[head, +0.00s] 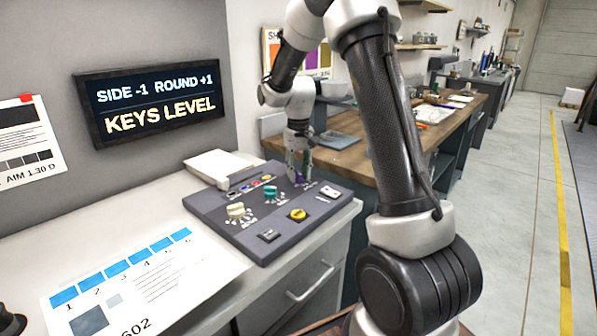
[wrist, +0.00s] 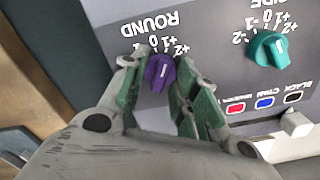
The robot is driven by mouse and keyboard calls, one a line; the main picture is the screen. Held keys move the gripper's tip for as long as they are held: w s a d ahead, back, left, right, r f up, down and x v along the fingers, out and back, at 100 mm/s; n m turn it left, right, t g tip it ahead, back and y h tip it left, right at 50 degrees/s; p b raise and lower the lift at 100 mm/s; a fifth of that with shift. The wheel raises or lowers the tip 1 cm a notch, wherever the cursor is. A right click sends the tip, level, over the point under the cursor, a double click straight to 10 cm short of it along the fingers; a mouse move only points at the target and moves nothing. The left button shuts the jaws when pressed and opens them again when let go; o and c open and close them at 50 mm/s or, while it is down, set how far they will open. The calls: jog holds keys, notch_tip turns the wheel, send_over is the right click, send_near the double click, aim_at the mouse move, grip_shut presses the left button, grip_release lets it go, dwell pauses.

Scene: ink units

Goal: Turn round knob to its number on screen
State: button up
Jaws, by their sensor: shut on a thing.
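The screen (head: 155,101) on the wall reads "SIDE -1 ROUND +1" and "KEYS LEVEL". The purple round knob (wrist: 159,73) sits on the grey control panel (head: 215,205), by the label ROUND and its number scale. Its white line leans slightly toward the +1 side in the wrist view; its exact reading is hard to tell. My gripper (wrist: 158,88) is shut on this knob, with a green-padded finger on each side. In the head view my gripper (head: 299,168) is at the panel's back right and mostly hides the knob.
A teal side knob (wrist: 268,48) stands beside it. A cream knob (head: 235,211), a yellow knob (head: 298,214) and small coloured keys share the panel. A printed sheet (head: 140,275) lies on the counter at front left. A wooden bench (head: 440,135) stands behind.

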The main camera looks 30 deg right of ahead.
aim_at(298, 172)
jog(key=o, duration=1)
notch_tip(298, 172, up, 12)
jog(key=shift+r, duration=0.1)
jog(key=shift+w, duration=0.1)
jog(key=shift+s+a+r+n+t, duration=0.2)
jog(key=shift+s+r+t, duration=0.45)
jog(key=shift+s, duration=4.65)
jog(key=shift+s+a+r+n+t, duration=0.1)
jog(key=shift+s+r+n+t, duration=0.5)
jog(key=shift+s, duration=4.65)
jog(key=shift+s+a+r+t, duration=0.1)
jog(key=shift+s+r+t, duration=0.55)
jog(key=shift+s, duration=4.65)
